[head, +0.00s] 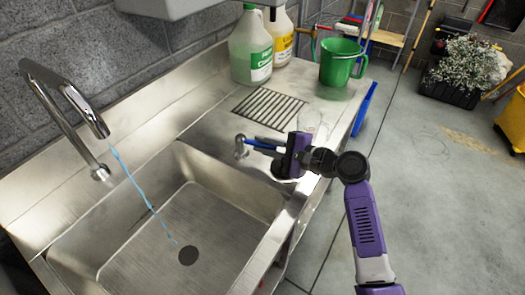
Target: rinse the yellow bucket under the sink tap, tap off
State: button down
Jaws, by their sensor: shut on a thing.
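The metal tap (62,88) stands at the left, over the sink (215,172). A thin blue stream of water (138,190) runs from its spout towards the drain (188,256). My gripper (268,147) is at the sink's right rim, shut on a blue handle (262,143) with a small metal end (240,147). It looks like a tap lever, but the fingers hide part of it. A yellow container (513,118), cut by the right edge, stands on the floor; I cannot tell if it is the yellow bucket. No bucket is in the sink.
A green bucket (342,64) stands on the counter's far end. A green-labelled jug (250,50) and a yellow-labelled jug (281,38) stand by the wall, behind a drain grid (268,105). A plant crate (452,92) is on the floor, which is mostly clear at right.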

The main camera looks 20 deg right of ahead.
jog(key=shift+f, duration=0.15)
jog(key=c, duration=1.4)
grip_release()
jog(key=shift+d, duration=0.1)
